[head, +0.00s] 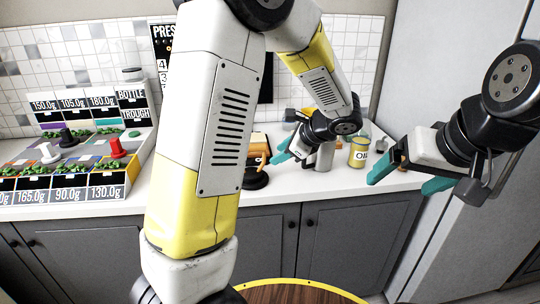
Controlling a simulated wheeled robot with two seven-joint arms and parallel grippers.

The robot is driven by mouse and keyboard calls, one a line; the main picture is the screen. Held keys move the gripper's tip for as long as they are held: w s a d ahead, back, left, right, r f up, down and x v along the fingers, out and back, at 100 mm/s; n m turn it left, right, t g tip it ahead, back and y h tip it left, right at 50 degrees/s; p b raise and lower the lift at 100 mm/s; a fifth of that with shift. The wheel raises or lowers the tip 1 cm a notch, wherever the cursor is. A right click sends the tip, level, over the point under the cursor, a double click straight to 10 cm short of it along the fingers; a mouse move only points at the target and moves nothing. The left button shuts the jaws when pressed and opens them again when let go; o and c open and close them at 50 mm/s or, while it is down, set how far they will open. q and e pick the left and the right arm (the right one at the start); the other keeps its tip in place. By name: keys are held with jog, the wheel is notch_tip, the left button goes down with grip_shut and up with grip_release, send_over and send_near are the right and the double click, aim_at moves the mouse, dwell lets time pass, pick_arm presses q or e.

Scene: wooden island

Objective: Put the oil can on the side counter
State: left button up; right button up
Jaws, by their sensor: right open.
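The oil can (359,153) is a yellow can with "OIL" lettering, partly cut off from view. It stands upright on the white counter (330,184) along the wall, near its right end. My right gripper (401,180) has teal fingers spread apart. It is in front and to the right of the can, with nothing seen between its fingers. My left gripper (283,151) is to the left of the can, over the counter, its teal fingertips pointing left. Its finger gap is not clear. My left arm hides much of the middle.
A stepped display (72,160) with weight labels and coloured pieces fills the counter's left. A black round-based object (255,179) and a silver cylinder (325,156) stand near my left gripper. A yellow-rimmed wooden top (300,293) is at the bottom. A tall grey panel (431,65) stands right.

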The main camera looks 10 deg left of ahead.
pick_arm(q)
jog(key=s+r+n+h, duration=0.3)
jog(key=s+n, duration=0.3)
jog(key=s, duration=0.1)
jog(key=s+a+r+n+h, duration=0.1)
jog(key=s+r+n+h, duration=0.2)
jog(key=s+n, duration=0.3)
jog(key=s+a+r+n+t+h, duration=0.1)
jog(key=s+r+n+h, duration=0.3)
jog(key=s, duration=0.6)
jog(key=shift+a+r+n, duration=0.25)
jog(key=shift+n, duration=0.95)
jog(key=shift+w+d, duration=0.1)
